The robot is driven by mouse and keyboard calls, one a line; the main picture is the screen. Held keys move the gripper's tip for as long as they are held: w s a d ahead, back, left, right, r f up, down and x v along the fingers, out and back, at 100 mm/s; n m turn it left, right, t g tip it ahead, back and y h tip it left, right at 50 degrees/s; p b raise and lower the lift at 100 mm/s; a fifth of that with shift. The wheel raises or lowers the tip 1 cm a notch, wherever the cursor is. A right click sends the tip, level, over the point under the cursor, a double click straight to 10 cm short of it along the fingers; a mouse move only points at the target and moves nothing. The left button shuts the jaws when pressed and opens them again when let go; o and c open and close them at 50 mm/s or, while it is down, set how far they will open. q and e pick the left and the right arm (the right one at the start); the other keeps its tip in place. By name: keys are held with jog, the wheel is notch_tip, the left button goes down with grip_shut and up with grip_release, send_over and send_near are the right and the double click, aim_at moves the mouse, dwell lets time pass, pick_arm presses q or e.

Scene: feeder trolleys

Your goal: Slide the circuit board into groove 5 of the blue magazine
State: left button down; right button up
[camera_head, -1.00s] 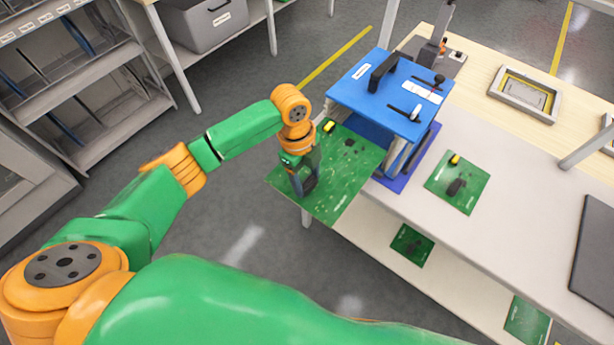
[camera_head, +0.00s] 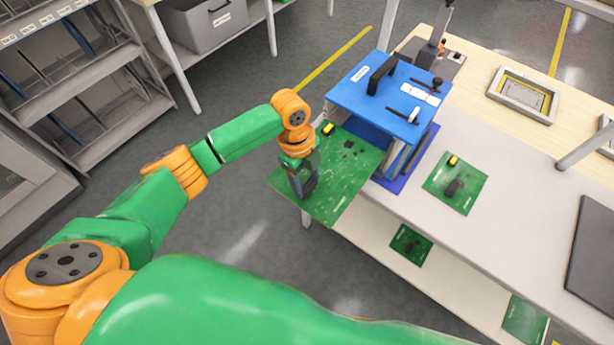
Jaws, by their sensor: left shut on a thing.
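The blue magazine (camera_head: 365,101) stands on the light bench, with a black handle on its blue top plate. Its open side faces left, toward my arm; the grooves inside are too dark and small to tell apart. My left gripper (camera_head: 306,190) is shut on the left edge of the green circuit board (camera_head: 340,185). The board lies roughly flat in the air, and its far right edge is at the magazine's open side, partly under the top plate. I cannot tell whether that edge sits in a groove or which one. My right gripper is not in view.
A second green board (camera_head: 455,184) lies on the bench (camera_head: 400,215) right of the magazine. More boards lie on the lower shelf (camera_head: 440,280). A grey frame (camera_head: 522,95) lies at the back right, and a dark flat panel (camera_head: 597,250) at the right edge. Floor is clear behind my left arm.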

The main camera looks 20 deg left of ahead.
pick_arm(q)
jog(key=shift+w+d+f+b, duration=0.15)
jog(key=shift+w+b, duration=0.3)
jog(key=shift+b, duration=0.1)
jog(key=w+b, duration=0.1)
jog(key=w+d+b, duration=0.1)
jog(key=shift+w+f+b, duration=0.1)
jog(key=shift+w+b, duration=0.15)
jog(key=shift+b, duration=0.05)
jog(key=shift+w+d, duration=0.1)
jog(key=shift+w, duration=0.15)
jog(key=shift+w+r, duration=0.1)
jog(key=shift+r, duration=0.15)
